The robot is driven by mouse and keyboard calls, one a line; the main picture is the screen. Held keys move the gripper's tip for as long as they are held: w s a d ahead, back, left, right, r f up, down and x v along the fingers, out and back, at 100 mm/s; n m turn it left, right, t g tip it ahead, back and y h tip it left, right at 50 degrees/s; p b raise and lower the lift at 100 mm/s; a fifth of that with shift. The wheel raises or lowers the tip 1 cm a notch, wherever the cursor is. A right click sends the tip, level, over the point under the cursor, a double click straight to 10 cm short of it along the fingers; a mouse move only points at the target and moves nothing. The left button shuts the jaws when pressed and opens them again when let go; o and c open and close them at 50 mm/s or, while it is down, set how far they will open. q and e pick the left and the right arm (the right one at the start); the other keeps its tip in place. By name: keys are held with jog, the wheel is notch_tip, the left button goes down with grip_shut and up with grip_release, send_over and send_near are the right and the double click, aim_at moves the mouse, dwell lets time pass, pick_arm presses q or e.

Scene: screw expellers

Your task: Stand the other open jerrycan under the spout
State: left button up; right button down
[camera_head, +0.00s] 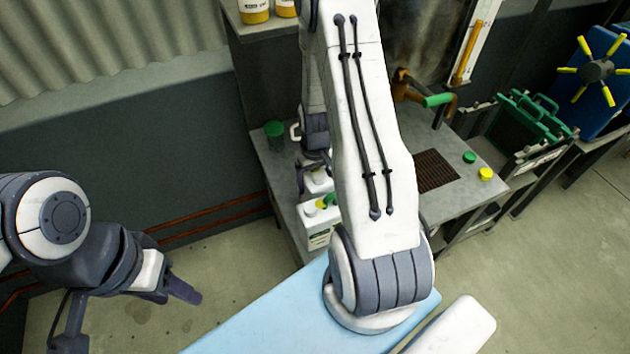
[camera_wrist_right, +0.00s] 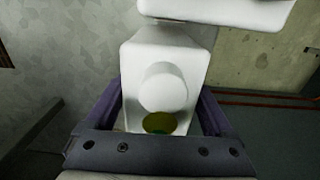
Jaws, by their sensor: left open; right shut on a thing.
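My right gripper (camera_wrist_right: 160,112) is shut on a white jerrycan (camera_wrist_right: 160,55), with one finger on each side. In the head view my right arm hides most of this grip. The brass spout (camera_head: 402,88) with a green handle (camera_head: 437,100) is to the right, above a dark grate (camera_head: 436,170). My left gripper (camera_head: 125,312) is open and empty, low at the left.
The grey bench (camera_head: 460,205) carries a loose green cap (camera_head: 469,157) and a yellow cap (camera_head: 486,174) right of the grate. A green cup (camera_head: 274,130) stands at its left. Green-handled plates (camera_head: 525,122) are further right. Another white body (camera_wrist_right: 215,12) shows at the wrist view's top.

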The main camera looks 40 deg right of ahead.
grip_release()
jog(key=shift+f, duration=0.1)
notch_tip(320, 180, up, 12)
jog(key=shift+a+r, duration=0.1)
jog(key=shift+r, duration=0.1)
